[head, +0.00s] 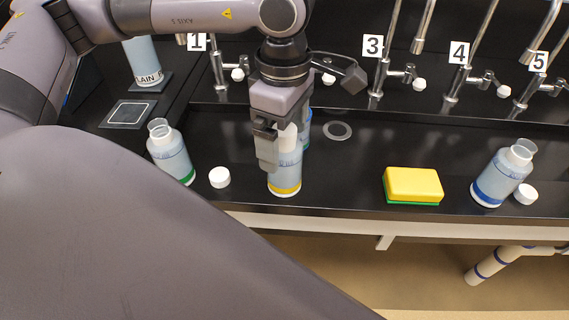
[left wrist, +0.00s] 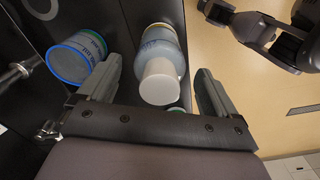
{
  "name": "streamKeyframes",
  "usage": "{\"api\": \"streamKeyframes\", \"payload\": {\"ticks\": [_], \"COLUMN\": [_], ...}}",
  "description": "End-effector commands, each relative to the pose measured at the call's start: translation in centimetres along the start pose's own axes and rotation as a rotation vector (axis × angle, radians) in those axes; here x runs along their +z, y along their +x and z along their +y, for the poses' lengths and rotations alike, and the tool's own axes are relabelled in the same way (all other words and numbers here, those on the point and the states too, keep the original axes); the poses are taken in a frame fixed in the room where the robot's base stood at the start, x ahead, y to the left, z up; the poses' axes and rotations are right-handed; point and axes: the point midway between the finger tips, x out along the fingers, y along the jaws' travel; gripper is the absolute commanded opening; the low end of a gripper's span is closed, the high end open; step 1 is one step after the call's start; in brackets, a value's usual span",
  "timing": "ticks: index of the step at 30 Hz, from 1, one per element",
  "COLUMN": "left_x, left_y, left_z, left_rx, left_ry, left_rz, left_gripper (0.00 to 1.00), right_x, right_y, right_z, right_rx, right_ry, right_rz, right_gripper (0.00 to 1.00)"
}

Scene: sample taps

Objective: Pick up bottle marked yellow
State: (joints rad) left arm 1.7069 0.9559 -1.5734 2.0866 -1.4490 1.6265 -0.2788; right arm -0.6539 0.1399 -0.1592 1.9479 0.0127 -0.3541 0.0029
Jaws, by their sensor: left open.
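The bottle marked yellow (head: 286,178) stands upright on the black bench, with a yellow band near its base and a white cap. My left gripper (head: 268,150) is above and in front of it, hiding part of its upper side. In the left wrist view the capped bottle (left wrist: 160,55) lies between the two spread fingers of my left gripper (left wrist: 158,92), with gaps on both sides. The left gripper is open. Part of my other arm shows at the top right of that view; its jaws are unclear.
A green-banded open bottle (head: 170,153) and a loose white cap (head: 219,177) are to the left. Another bottle (head: 305,128) stands close behind the yellow one. A yellow sponge (head: 412,184) and a blue-banded bottle (head: 501,175) are to the right. Numbered taps line the back.

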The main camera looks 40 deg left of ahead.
Motion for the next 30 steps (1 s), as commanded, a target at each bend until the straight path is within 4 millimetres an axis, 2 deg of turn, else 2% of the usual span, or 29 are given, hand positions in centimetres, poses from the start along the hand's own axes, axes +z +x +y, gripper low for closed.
{"api": "streamKeyframes", "payload": {"ticks": [8, 11, 15, 16, 17, 25, 30], "left_x": [0.0, 0.0, 0.0, 0.0, 0.0, 0.0, 0.0], "left_y": [0.5, 0.5, 0.4, 0.4, 0.4, 0.2, -1.0], "left_z": [0.0, 0.0, 0.0, 0.0, 0.0, 0.0, 0.1], "left_rx": [0.0, 0.0, 0.0, 0.0, 0.001, 0.002, 0.003], "left_ry": [0.0, 0.0, 0.0, 0.0, 0.0, 0.0, -0.001], "left_rz": [0.0, 0.0, 0.0, 0.0, -0.001, -0.001, -0.002], "left_gripper": [0.92, 0.63, 0.17, 0.07, 0.03, 0.03, 0.03], "right_x": [-0.2, -0.2, -0.3, -0.3, -0.3, -0.3, -0.3], "right_y": [0.1, 0.1, 0.1, 0.1, 0.1, 0.1, 0.1], "right_z": [0.0, 0.0, 0.0, 0.0, 0.0, 0.0, 0.0], "right_rx": [0.0, 0.0, 0.0, 0.0, 0.0, 0.0, 0.0], "right_ry": [-0.001, -0.001, -0.001, -0.001, -0.001, -0.001, -0.001], "right_rz": [0.004, 0.005, 0.005, 0.005, 0.006, 0.006, 0.007], "right_gripper": [0.68, 0.68, 0.68, 0.68, 0.68, 0.68, 0.68]}}
